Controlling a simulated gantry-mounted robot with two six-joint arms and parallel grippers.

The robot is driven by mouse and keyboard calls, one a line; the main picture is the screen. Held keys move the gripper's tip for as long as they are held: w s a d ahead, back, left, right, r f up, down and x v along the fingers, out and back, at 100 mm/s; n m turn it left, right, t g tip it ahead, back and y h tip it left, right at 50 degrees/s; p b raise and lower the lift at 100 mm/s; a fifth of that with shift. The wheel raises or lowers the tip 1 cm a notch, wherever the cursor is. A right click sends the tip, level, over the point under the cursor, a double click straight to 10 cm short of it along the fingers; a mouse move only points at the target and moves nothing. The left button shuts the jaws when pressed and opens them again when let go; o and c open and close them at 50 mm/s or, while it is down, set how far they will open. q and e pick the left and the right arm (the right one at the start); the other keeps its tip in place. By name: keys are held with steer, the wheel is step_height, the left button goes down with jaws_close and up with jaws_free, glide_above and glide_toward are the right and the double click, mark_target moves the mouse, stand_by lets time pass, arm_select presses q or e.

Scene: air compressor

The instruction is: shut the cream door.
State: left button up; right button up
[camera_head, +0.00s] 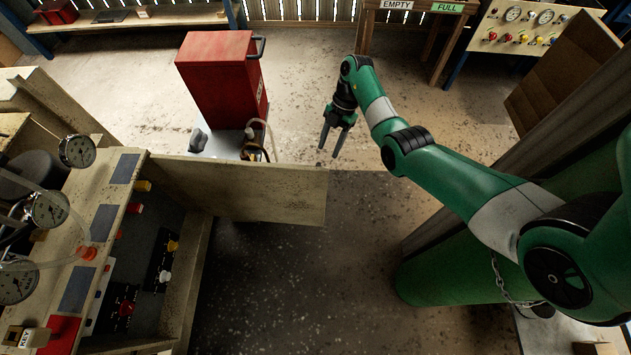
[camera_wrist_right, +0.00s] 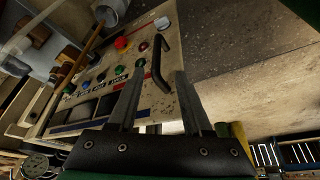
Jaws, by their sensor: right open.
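The cream door (camera_head: 250,190) stands open in the head view, sticking out to the right from the cream cabinet (camera_head: 135,185) on the left. Its free edge is near the middle of the picture. My right gripper (camera_head: 329,150) points down, open and empty, just beyond that free edge. In the right wrist view a cream panel (camera_wrist_right: 105,98), which looks like the door's outer face, carries coloured buttons and a dark bar handle (camera_wrist_right: 160,62). The handle shows between and beyond the open fingers (camera_wrist_right: 160,76); I cannot tell whether they touch it. My left gripper is out of view.
A red box (camera_head: 218,80) on a grey base stands behind the door. Gauges (camera_head: 77,151) and knobs crowd the cabinet top. A green cylinder (camera_head: 440,280) with a chain stands at right, below my right arm. The dark floor (camera_head: 330,270) in front of the door is clear.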

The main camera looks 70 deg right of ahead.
steer(key=b+x, duration=0.1)
steer(key=x, duration=0.3)
steer(key=b+x, duration=0.2)
steer(key=x, duration=0.1)
steer(key=b+x, duration=0.2)
steer(key=x, duration=0.2)
steer(key=shift+w+a+f, duration=0.2)
steer(key=shift+w, duration=0.1)
jaws_close()
steer(key=shift+r, duration=0.1)
stand_by(0.8)
